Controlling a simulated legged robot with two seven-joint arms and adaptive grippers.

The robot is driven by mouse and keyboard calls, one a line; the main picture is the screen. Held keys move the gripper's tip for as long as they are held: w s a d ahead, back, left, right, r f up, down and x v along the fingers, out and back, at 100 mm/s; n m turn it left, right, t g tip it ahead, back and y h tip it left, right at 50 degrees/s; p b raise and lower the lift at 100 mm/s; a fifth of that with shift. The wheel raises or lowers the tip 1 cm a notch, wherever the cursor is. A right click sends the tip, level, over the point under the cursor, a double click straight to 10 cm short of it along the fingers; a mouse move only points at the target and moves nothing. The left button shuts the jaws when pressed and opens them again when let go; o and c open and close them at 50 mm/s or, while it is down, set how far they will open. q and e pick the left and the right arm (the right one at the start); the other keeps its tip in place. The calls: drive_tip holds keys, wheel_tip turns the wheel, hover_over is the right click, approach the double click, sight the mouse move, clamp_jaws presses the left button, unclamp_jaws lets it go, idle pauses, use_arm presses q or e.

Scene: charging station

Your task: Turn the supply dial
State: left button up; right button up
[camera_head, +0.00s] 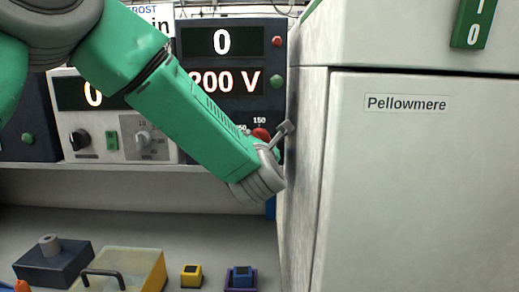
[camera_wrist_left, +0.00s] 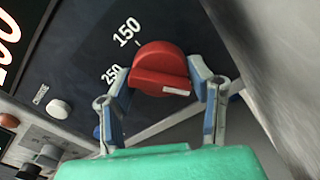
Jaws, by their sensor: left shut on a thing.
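The supply dial (camera_wrist_left: 160,58) is a red round knob with a raised grip bar and a white mark on the bar. It sits on a dark panel with the labels 150 and 250 beside it. My left gripper (camera_wrist_left: 162,80) is shut on it, with one finger at each side. In the head view, part of the red dial (camera_head: 262,133) shows behind my left gripper (camera_head: 272,138). The supply's upper display (camera_head: 222,41) reads 0 and the lower display (camera_head: 226,82) reads 200 V. My right gripper is not in view.
A pale cabinet (camera_head: 400,190) labelled Pellowmere stands close to the right of my gripper. Another instrument (camera_head: 112,160) with knobs is at the left. Below are a dark box (camera_head: 50,268), a yellow case (camera_head: 140,262) and two small blocks. The bench between is bare.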

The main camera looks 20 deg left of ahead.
use_arm(q)
drive_tip(key=shift+r+m, duration=0.25)
drive_tip(key=shift+m, duration=0.35)
drive_tip(key=o, duration=1.2)
drive_tip(key=shift+d, duration=0.1)
drive_tip(key=shift+c, duration=0.2)
drive_tip(key=shift+s+d, duration=0.1)
drive_tip(key=shift+d+f, duration=0.1)
drive_tip(key=shift+f, duration=0.05)
drive_tip(key=v, duration=1.2)
